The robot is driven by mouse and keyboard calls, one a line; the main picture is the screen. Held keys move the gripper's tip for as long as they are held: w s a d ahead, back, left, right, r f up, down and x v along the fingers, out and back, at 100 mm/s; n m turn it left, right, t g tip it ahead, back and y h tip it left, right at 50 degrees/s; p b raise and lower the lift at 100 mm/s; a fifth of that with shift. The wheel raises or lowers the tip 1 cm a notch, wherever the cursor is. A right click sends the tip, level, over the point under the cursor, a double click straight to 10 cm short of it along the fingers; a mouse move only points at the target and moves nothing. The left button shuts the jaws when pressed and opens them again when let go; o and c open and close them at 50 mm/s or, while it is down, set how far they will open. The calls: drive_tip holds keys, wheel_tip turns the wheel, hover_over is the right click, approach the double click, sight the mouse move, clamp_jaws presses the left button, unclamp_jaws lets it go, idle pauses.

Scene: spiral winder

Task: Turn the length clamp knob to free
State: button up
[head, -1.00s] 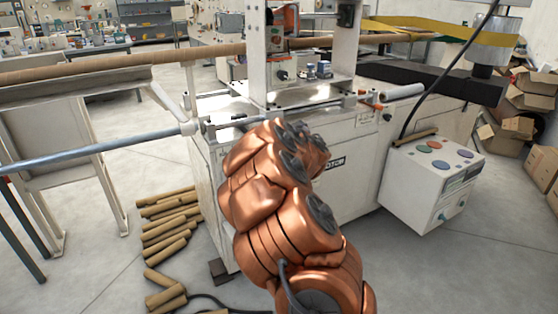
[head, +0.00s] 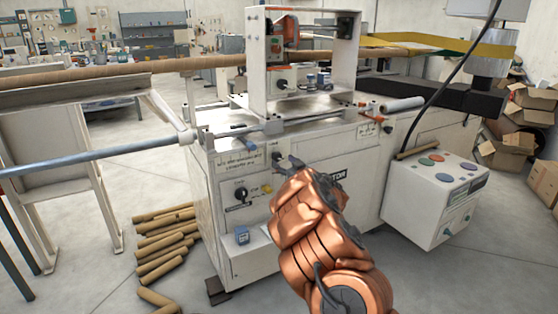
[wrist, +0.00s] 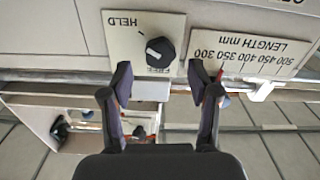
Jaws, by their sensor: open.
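The length clamp knob (wrist: 160,52) is a black knob on a pale plate (wrist: 120,38) marked HELD, in the wrist view. Its white pointer mark lies on the side toward the word HELD. Another label under the knob is mostly hidden. My gripper (wrist: 160,80) is open and empty, its two dark fingertips apart on either side of the knob's lower part in the picture. They do not appear to touch it. In the head view my gripper (head: 287,161) is at the upper front panel of the winder (head: 225,205), and the knob cannot be made out clearly there.
A LENGTH mm scale (wrist: 255,53) with a red pointer sits right of the knob in the wrist view. Another black knob (head: 241,194) is lower on the front panel. Cardboard tubes (head: 165,240) lie on the floor at left. A white control box (head: 430,195) stands at right.

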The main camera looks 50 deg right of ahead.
sight(278, 157)
drive_tip(key=shift+b+x, duration=0.35)
drive_tip(key=shift+x, duration=1.8)
drive_tip(key=shift+c, duration=0.5)
drive_tip(key=c, duration=1.1)
drive_tip(key=shift+o, duration=0.2)
drive_tip(key=shift+w+r, duration=0.1)
